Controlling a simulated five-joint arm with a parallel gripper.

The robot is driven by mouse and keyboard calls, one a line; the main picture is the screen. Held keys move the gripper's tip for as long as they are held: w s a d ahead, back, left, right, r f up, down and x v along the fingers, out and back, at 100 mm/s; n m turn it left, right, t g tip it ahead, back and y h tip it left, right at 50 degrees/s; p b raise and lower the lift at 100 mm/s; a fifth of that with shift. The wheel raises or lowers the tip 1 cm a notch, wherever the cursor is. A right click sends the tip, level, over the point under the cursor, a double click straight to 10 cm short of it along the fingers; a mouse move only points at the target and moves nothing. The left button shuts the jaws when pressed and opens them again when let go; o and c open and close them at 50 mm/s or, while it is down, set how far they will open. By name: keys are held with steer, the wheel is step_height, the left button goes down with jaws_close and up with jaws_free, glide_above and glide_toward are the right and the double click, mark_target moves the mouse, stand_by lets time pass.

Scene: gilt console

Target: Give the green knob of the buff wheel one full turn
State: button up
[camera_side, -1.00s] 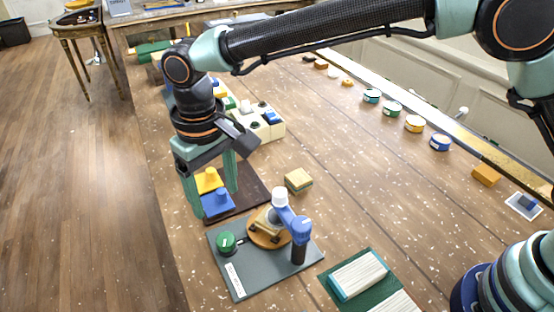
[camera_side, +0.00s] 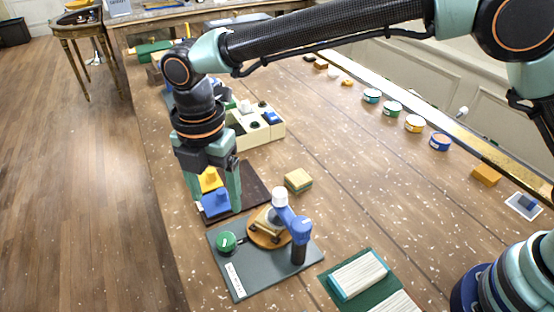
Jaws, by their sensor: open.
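The green knob (camera_side: 226,242) sits on the left part of a grey base plate (camera_side: 237,281), with a pale mark on its top. The buff wheel (camera_side: 269,233) is a round tan disc on the same plate, to the right of the knob, with a block lying on it. A blue-capped post (camera_side: 300,230) with a white-topped arm stands at the wheel's right. My gripper (camera_side: 219,211) points down with its two green fingers apart, above and behind the knob. It is empty, near the blue and yellow knobbed blocks.
A blue knobbed block (camera_side: 216,202) and a yellow one (camera_side: 209,180) are on a dark board (camera_side: 254,186) beneath my gripper. A yellow-green block (camera_side: 298,180) lies behind the wheel. A green mat with a pale block (camera_side: 357,276) is at front right. Several coloured tins line the back right.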

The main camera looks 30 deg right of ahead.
mark_target(225, 239)
step_height(225, 239, down, 12)
steer(key=shift+f, duration=0.1)
stand_by(0.5)
steer(key=shift+c, duration=0.3)
jaws_close()
